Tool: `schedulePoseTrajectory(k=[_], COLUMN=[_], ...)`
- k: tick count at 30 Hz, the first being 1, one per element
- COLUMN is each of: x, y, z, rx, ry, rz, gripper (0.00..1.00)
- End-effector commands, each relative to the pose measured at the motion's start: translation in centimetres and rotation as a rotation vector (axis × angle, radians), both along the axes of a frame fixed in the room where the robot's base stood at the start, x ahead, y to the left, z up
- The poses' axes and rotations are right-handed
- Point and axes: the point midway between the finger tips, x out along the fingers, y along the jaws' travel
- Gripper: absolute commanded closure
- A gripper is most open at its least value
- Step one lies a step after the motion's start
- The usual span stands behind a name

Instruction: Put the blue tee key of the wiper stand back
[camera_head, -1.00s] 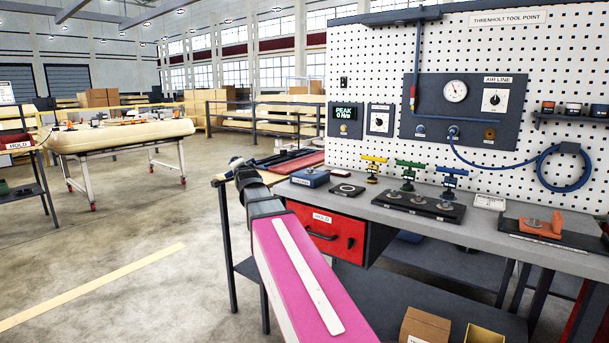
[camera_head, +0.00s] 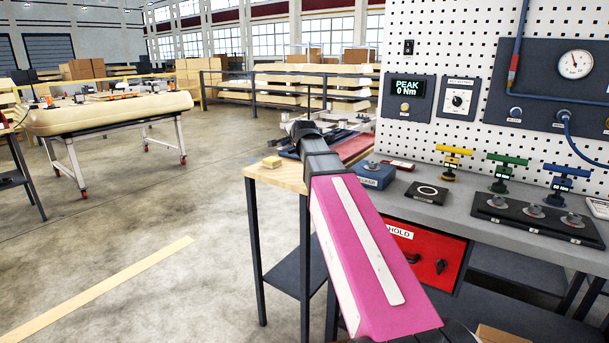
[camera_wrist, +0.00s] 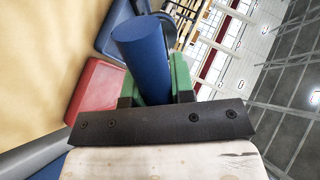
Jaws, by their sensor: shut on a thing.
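My gripper (camera_wrist: 155,75) is shut on a thick round blue bar (camera_wrist: 143,50), held between green finger pads in the wrist view. It looks like the blue tee key; the rest of it is hidden. In the head view my pink arm reaches away over the wooden-topped table's edge, and the fingers are too small to make out. Yellow (camera_head: 453,160), green (camera_head: 507,172) and blue (camera_head: 563,177) T-handled tools stand upright on the grey bench at the right, apart from my gripper. I cannot make out the wiper stand for certain.
The wooden-topped table (camera_head: 290,180) carries a yellow block (camera_head: 272,162). A blue box (camera_head: 372,175) and a black plate with a ring (camera_head: 427,192) lie on the grey bench (camera_head: 460,215). A red drawer (camera_head: 425,255) is below. Open floor (camera_head: 150,210) lies to the left.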

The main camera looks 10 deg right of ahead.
Motion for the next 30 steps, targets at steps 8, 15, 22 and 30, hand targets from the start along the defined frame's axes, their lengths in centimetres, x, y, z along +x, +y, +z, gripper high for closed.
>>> schedulePoseTrajectory(k=[8, 15, 22, 30], x=[-1.9, -4.9, -9.4, -13.8], y=[2.2, 3.8, 5.2, 6.1], z=[0.6, 1.8, 4.2, 7.2], rx=[-0.031, -0.086, -0.164, -0.23], ry=[0.359, 0.681, 0.97, 1.151], rz=[0.074, 0.144, 0.212, 0.258], gripper=[1.0, 1.0, 1.0, 1.0])
